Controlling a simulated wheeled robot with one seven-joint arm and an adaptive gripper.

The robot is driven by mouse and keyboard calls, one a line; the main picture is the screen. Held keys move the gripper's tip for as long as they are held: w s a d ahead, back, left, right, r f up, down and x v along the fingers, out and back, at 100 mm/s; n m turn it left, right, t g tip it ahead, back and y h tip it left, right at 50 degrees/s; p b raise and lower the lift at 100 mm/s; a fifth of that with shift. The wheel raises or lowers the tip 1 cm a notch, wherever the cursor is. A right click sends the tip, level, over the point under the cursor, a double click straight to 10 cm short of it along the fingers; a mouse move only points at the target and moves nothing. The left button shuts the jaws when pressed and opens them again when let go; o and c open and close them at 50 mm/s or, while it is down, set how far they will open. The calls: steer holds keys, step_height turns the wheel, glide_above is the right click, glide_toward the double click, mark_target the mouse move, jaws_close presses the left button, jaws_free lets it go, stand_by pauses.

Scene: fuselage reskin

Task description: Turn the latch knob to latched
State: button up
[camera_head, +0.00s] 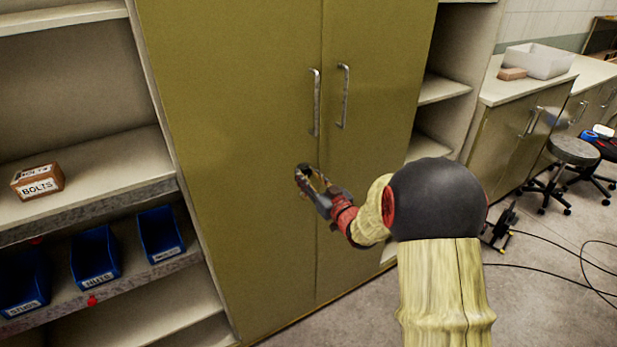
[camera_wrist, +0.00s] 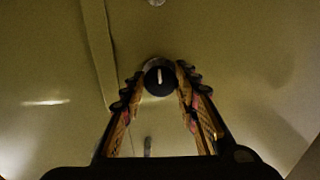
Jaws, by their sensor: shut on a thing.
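The latch knob (camera_wrist: 158,82) is round and black with a white pointer line, on the olive cabinet's door face. In the wrist view the line stands nearly upright in the picture. My gripper (camera_wrist: 159,75) has one fingertip on each side of the knob and is shut on it. In the head view my gripper (camera_head: 303,173) is at the left door, below the handles and near the door seam. There the fingers largely hide the knob. The olive cabinet (camera_head: 235,130) has two closed doors.
Two upright metal handles, left (camera_head: 316,102) and right (camera_head: 344,96), stand out above my gripper. Shelves at left hold a bolts box (camera_head: 38,182) and blue bins (camera_head: 94,257). A stool (camera_head: 573,152) and cables on the floor are at right.

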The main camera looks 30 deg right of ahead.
steer(key=shift+r+m, duration=0.1)
steer(key=shift+m, duration=0.3)
steer(key=m+p, duration=0.3)
steer(key=shift+m, duration=0.3)
steer(key=m+p, duration=0.2)
steer(key=m, duration=0.2)
steer(key=shift+a+m+p, duration=0.1)
steer(key=shift+m+p, duration=0.2)
steer(key=shift+p, duration=0.05)
steer(key=m+p, duration=0.2)
steer(key=m, duration=0.2)
steer(key=shift+r+m+p, duration=0.1)
steer(key=shift+m+p, duration=0.2)
steer(key=shift+p, duration=0.05)
steer(key=shift+m+p, duration=1.15)
steer(key=shift+m, duration=1.05)
steer(key=o, duration=1.2)
steer(key=shift+c, duration=0.2)
